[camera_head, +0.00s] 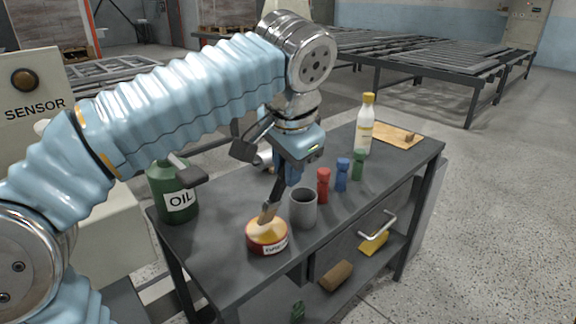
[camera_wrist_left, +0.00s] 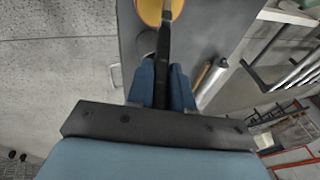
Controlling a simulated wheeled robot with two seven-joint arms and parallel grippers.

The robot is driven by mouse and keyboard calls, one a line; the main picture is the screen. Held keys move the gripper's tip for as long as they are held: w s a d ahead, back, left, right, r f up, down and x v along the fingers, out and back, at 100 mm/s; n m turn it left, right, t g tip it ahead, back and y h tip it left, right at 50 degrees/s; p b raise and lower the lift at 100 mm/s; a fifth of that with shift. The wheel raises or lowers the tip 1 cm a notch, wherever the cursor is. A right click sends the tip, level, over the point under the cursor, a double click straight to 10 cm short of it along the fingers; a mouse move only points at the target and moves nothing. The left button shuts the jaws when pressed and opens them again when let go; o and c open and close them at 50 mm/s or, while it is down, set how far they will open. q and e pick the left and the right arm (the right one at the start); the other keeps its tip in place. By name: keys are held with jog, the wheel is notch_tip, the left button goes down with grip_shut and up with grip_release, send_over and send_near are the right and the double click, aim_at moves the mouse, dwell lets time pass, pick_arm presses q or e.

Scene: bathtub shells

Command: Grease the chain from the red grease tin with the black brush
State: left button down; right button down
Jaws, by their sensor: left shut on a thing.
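The red grease tin (camera_head: 268,248) stands open at the near end of the workbench, with yellow grease showing inside. It also shows at the top of the left wrist view (camera_wrist_left: 150,14). My left gripper (camera_head: 287,178) is above the bench and shut on the black brush (camera_head: 275,190), whose dark handle also shows in the left wrist view (camera_wrist_left: 164,45). The brush points down and its tan bristles are at the grease in the tin; I cannot tell how deep they reach. No chain can be made out. My right gripper is not in view.
A grey cup (camera_head: 303,208) stands right beside the tin. Red (camera_head: 323,185), blue (camera_head: 342,174) and green (camera_head: 358,165) small bottles stand beyond it. A green oil can (camera_head: 172,190) is at left, a white bottle (camera_head: 364,130) at the back.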

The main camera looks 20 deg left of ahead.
pick_arm(q)
jog(key=shift+f+b, duration=0.35)
jog(key=shift+f, duration=0.15)
dwell(0.3)
jog(key=shift+f, duration=0.1)
dwell(1.0)
notch_tip(320, 180, up, 3)
jog(key=p, duration=0.3)
jog(key=shift+r, duration=2.05)
